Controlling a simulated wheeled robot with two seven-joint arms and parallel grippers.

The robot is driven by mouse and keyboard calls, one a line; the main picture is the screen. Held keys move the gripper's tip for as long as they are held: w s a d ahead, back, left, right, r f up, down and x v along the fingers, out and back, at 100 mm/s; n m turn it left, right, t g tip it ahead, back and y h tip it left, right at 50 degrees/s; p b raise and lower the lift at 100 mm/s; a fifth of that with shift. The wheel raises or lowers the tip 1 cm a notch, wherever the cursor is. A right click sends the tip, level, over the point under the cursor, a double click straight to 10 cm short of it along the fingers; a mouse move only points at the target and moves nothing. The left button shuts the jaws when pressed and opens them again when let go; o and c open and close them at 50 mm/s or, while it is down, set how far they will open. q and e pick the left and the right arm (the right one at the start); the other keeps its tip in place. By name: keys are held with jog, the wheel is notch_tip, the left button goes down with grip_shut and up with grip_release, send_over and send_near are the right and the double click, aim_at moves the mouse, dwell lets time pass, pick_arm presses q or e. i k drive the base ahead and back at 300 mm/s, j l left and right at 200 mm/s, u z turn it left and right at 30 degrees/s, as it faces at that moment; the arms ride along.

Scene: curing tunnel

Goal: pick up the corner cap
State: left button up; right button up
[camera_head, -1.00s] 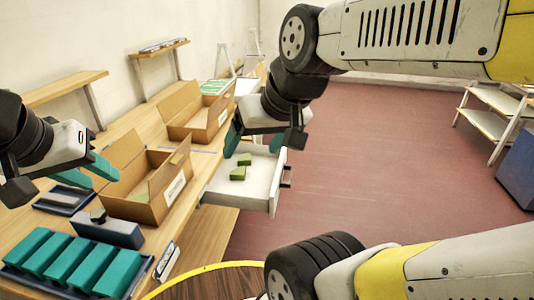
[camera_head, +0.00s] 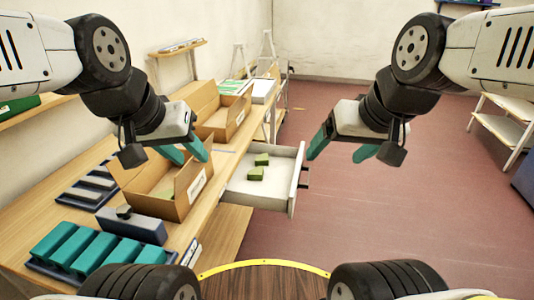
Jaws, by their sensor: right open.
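Two small green blocks lie in the open white drawer (camera_head: 237,194): one further back (camera_head: 261,159) and one nearer (camera_head: 255,173). They look like corner caps, but I cannot tell their exact shape. My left gripper (camera_head: 184,153) is open and empty, with its teal fingers above the near cardboard box (camera_head: 193,186). My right gripper (camera_head: 341,152) is open and empty, to the right of the drawer front, clear of both blocks. A greenish patch shows inside the near box, partly hidden by its flap.
A second cardboard box (camera_head: 220,118) stands further back on the wooden bench (camera_head: 38,207).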

aim_at(263, 159)
jog(key=i+l+u, duration=0.4)
jog(key=l+u, duration=0.25)
jog(key=i+l+u, duration=0.1)
jog(key=l+u, duration=0.2)
jog(key=l, duration=0.2)
jog(key=l+u, duration=0.35)
jog(key=i+l, duration=0.05)
jog(key=l, duration=0.05)
